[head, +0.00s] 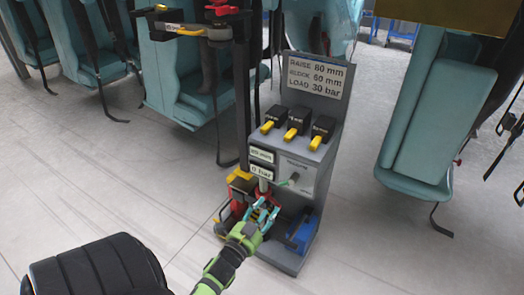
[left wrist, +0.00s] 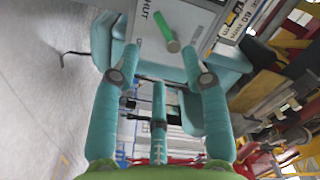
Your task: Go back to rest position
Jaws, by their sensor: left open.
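My left gripper (head: 264,212) is open and empty, low in front of the grey control console (head: 318,140). In the left wrist view its teal fingers (left wrist: 160,50) are spread apart with nothing between them. A valve with a green handle (left wrist: 167,32) shows just beyond the fingertips, apart from them. The same green handle (head: 289,182) sits on the console's front face in the head view, above my gripper. My right gripper is not in either view.
The console carries a sign (head: 317,75) and several yellow-handled levers. A blue box (head: 302,232) and a red-and-yellow device (head: 238,188) stand at its base. Teal seats (head: 425,125) hang on both sides. The grey floor (head: 130,190) at left is clear.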

